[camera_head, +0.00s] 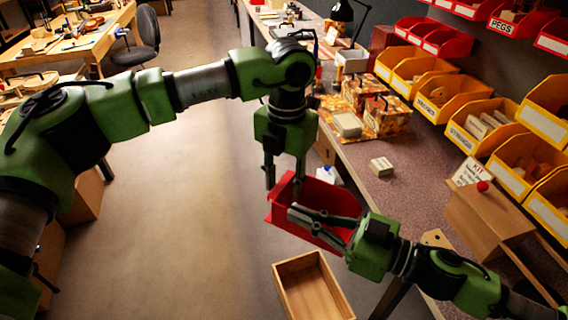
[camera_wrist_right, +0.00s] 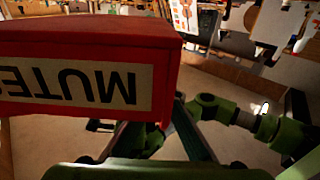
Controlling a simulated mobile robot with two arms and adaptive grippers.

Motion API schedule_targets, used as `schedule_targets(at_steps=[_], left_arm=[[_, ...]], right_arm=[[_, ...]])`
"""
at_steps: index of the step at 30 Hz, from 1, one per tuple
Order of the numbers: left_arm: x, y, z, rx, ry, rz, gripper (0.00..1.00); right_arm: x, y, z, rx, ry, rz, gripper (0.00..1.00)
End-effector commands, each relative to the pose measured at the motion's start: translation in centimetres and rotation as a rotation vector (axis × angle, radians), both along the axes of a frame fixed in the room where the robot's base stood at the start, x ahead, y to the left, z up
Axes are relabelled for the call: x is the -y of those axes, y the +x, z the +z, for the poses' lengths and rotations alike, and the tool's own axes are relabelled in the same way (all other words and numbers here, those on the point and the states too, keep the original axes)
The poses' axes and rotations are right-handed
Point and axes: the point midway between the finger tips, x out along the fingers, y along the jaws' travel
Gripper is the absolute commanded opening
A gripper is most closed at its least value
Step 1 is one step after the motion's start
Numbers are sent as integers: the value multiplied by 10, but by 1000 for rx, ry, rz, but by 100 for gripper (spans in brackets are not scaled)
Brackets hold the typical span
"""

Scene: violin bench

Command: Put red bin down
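The red bin (camera_head: 338,199) is off the floor beside the bench's left edge in the head view. Its pale label, upside down and reading MUTES, fills the left of the right wrist view (camera_wrist_right: 75,82). My right gripper (camera_head: 294,212) reaches across the bin's top from the lower right. Its fingers draw together at the rim and seem shut on it; the exact contact is hidden. My left gripper (camera_head: 285,180) points down at the bin's far left corner. Its fingers are spread, one outside the bin and one behind its edge; I cannot tell whether they touch it.
An open wooden box (camera_head: 312,288) is below the red bin. The bench top (camera_head: 400,205) has bare room around a small pale block (camera_head: 381,166). Patterned boxes (camera_head: 372,115) stand farther back. Yellow bins (camera_head: 482,122) line the right, above a wooden kit box (camera_head: 487,222).

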Motion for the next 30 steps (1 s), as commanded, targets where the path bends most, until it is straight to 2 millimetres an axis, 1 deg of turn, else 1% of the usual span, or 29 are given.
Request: schedule_targets(at_steps=[3, 6, 15, 16, 19, 20, 23, 24, 25, 26, 30], left_arm=[[-1, 0, -13, -2, 1, 1, 33], [-1, 0, -19, -1, 0, 1, 33], [-1, 1, -21, 0, -1, 1, 33], [-1, 1, -21, 0, -1, 1, 30], [-1, 1, -21, 0, -1, 1, 4], [-1, 0, -21, 0, -1, 0, 0], [0, 0, -21, 0, -1, 0, 0], [0, 0, -20, -1, -2, 0, 0], [0, 0, -20, -1, -2, 0, 0], [0, 0, -20, -1, -2, 0, 0], [0, 0, -20, -1, -2, 0, 0]], right_arm=[[0, 0, 0, 1, 0, 0, 0], [0, 0, 0, 1, 0, 0, 0], [0, 0, 0, 1, 0, 0, 0], [0, 0, 0, 1, 0, 0, 0], [0, 0, 0, 1, 0, 0, 0], [0, 0, 0, 1, 0, 0, 0], [0, 0, 0, 1, 0, 0, 0], [0, 0, 0, 1, 0, 0, 12], [0, 0, 0, 1, 0, 0, 20], [0, 0, 0, 1, 0, 0, 24], [0, 0, 0, 1, 0, 0, 24]])
